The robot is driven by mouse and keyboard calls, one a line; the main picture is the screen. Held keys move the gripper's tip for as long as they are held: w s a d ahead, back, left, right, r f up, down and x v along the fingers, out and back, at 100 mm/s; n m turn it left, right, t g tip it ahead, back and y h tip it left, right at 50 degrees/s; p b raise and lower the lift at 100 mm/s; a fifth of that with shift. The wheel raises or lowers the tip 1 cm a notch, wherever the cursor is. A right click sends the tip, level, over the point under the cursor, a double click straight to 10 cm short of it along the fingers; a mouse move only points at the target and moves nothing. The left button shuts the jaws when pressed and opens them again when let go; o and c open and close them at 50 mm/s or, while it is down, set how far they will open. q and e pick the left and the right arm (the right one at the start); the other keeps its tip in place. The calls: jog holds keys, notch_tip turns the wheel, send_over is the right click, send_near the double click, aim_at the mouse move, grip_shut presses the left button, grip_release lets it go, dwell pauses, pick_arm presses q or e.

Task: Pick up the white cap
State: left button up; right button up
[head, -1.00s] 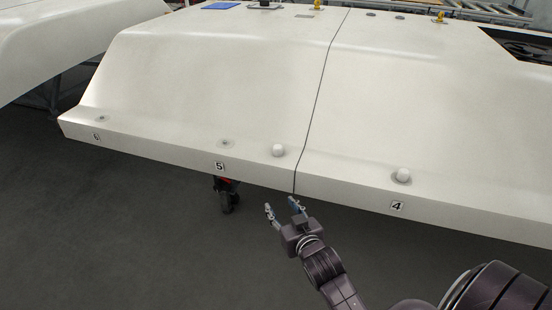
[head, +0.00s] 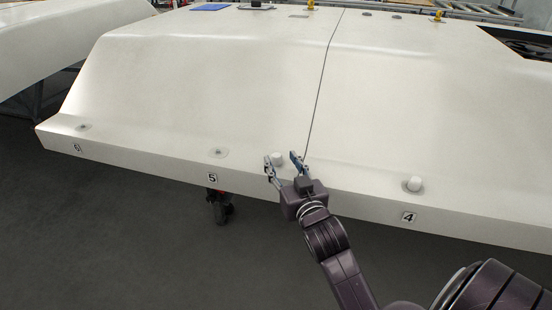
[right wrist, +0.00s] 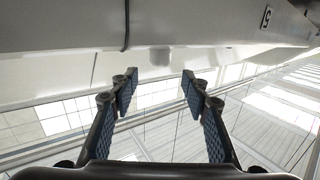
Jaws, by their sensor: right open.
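A small white cap (head: 277,158) sits on the ledge of the white duct panel (head: 180,90), right of the label 5, near the seam. My right gripper (head: 283,160) is open, its two fingertips at either side of the cap in the head view. A second white cap (head: 414,184) sits on the ledge above the label 4. My left gripper is not in view.
Bare round mounts show on the ledge near label 5 (head: 219,153) and label 6 (head: 83,127). The panel's front edge runs across below the caps. A caster wheel (head: 219,207) shows under it. The dark floor (head: 110,240) in front is clear.

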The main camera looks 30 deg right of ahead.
aim_at(278, 159)
jog(key=w, duration=0.1)
jog(key=w+f, duration=0.1)
jog(key=w+d+b, duration=0.1)
jog(key=shift+w+f, duration=0.15)
jog(key=shift+w, duration=0.25)
jog(key=shift+w+d, duration=0.2)
jog(key=shift+w, duration=0.4)
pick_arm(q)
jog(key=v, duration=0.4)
pick_arm(e)
jog(key=shift+c, duration=0.5)
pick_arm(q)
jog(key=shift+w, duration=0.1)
pick_arm(e)
jog(key=c, duration=0.8)
